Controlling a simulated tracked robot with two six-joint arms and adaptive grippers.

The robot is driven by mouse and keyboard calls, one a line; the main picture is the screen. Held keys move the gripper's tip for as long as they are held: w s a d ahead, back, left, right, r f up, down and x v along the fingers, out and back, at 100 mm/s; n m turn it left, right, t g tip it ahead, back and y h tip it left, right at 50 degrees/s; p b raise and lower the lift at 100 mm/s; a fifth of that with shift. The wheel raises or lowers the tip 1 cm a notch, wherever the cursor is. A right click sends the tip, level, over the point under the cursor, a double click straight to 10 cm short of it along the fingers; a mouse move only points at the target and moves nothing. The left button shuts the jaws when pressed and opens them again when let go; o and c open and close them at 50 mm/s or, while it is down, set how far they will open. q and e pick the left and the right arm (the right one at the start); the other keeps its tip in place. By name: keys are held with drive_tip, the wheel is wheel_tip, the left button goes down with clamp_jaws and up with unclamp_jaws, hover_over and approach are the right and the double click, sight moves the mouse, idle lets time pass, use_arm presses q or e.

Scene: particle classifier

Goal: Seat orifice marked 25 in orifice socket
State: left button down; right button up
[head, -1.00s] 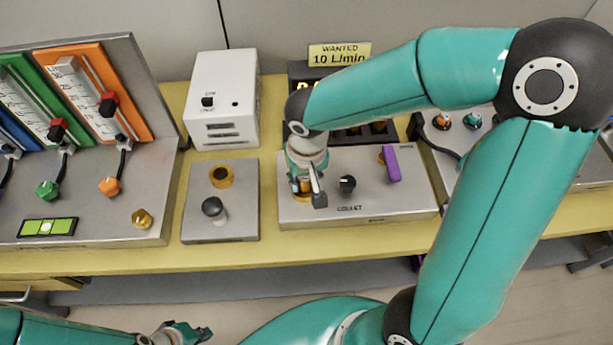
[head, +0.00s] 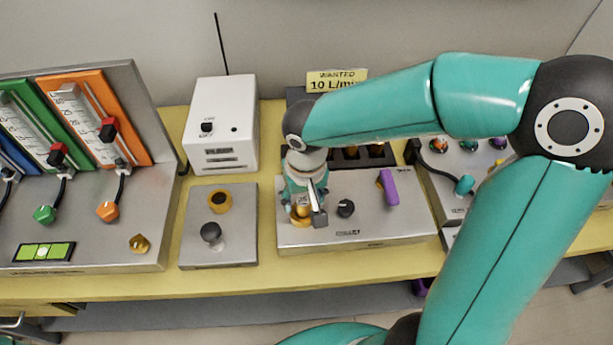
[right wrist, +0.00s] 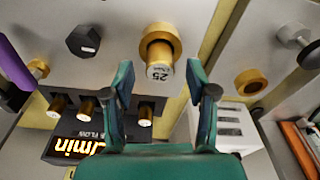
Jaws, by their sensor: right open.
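The orifice marked 25 (right wrist: 160,62) is a brass cylinder with a white end cap. In the right wrist view it stands in a brass ring socket (right wrist: 172,38) on the grey panel. I cannot tell how deep it sits. My right gripper (right wrist: 160,72) is open, its teal fingers apart on either side of the orifice's cap with visible gaps. In the head view the right gripper (head: 306,205) is over the left part of the panel (head: 385,225), where the brass socket (head: 300,217) shows beneath it, partly hidden. My left gripper is out of view.
A black knob (head: 346,208) and a purple lever (head: 390,188) stand right of the gripper. Behind is a rack (right wrist: 75,145) with several brass orifices. A white box (head: 222,125) and a plate with a grey-capped knob (head: 211,233) are left. The yellow bench front is clear.

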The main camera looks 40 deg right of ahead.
wheel_tip(320, 180, up, 9)
drive_tip(key=s, duration=0.1)
drive_tip(key=shift+a, duration=0.2)
drive_tip(key=shift+r, duration=0.1)
